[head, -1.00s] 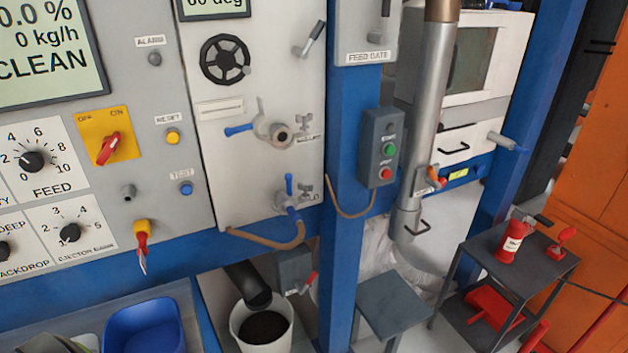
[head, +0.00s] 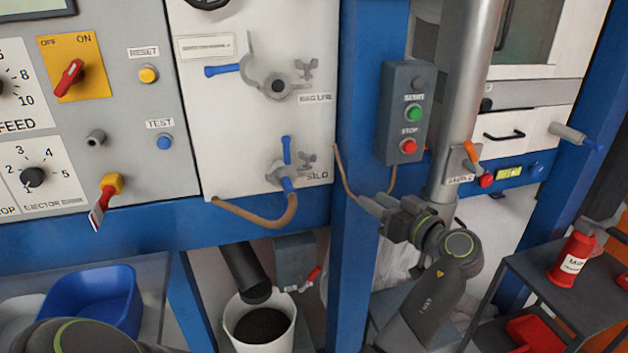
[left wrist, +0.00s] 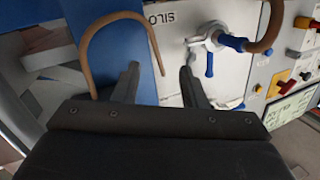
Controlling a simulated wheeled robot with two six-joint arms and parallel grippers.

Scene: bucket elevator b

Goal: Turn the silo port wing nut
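The silo port (head: 284,176) is a grey fitting with a blue lever and a blue-ended spout on the pale panel. Its small grey wing nut (head: 307,162) sits at its right, above the SILO label (head: 317,176). In the left wrist view, turned upside down, the port (left wrist: 213,37) and wing nut (left wrist: 194,42) show beyond the fingers. My left gripper (head: 371,203) is in front of the blue post, right of and below the wing nut, and apart from it. In the left wrist view its fingers (left wrist: 160,78) are spread and empty. My right gripper is out of view.
A similar bag line port (head: 277,86) with its own wing nut is above. A start/stop box (head: 402,112) with a brown cable hangs on the blue post (head: 352,270). A brown hose (head: 270,222) loops below the silo port. A white bucket (head: 262,335) stands underneath.

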